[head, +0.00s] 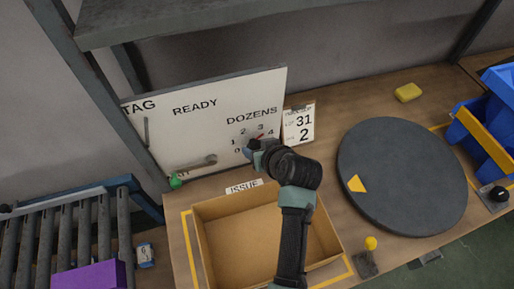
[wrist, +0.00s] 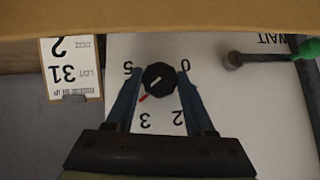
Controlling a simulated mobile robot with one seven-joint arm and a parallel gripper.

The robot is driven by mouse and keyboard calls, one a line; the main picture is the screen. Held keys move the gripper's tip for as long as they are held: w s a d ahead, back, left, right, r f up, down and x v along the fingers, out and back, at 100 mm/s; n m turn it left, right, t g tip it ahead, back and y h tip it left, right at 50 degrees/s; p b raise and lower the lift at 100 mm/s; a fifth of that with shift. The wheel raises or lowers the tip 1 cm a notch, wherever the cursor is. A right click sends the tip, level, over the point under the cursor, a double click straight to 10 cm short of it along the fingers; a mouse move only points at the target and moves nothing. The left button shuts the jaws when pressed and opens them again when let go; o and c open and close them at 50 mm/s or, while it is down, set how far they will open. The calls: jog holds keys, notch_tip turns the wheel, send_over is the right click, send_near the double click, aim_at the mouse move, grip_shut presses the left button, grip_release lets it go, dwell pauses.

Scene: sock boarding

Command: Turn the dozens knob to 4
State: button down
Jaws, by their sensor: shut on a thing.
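The dozens knob (wrist: 160,78) is dark and many-sided, on the white board under the word DOZENS (head: 251,115). My gripper (wrist: 160,80) has its blue fingers on both sides of the knob, shut on it. The wrist view is upside down, with 0, 2, 3 and 5 readable around the knob; the fingers hide 1 and 4. A pale line on the knob and a red mark (wrist: 143,98) beside it point down-left there, between 3 and the hidden 4 position. In the head view my gripper (head: 253,146) covers the knob, and 4 shows at its upper right.
An open cardboard box (head: 215,240) stands below the board. A card reading 31 and 2 (head: 300,124) is right of the dial. A handle with a green end (head: 190,170) is at the board's lower left. A dark round turntable (head: 400,180) lies to the right.

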jog(key=shift+w+d+f+m+g+y+b, duration=0.1)
jog(key=shift+m+g+y+b, duration=0.1)
jog(key=shift+m+y+b, duration=0.5)
jog(key=shift+d+m+g+y+b, duration=0.1)
jog(key=shift+m+g+y+b, duration=0.15)
jog(key=shift+y, duration=0.75)
jog(key=shift+c, duration=1.4)
grip_release()
jog(key=v, duration=1.3)
jog(key=shift+b, duration=0.3)
jog(key=shift+d+f, duration=0.1)
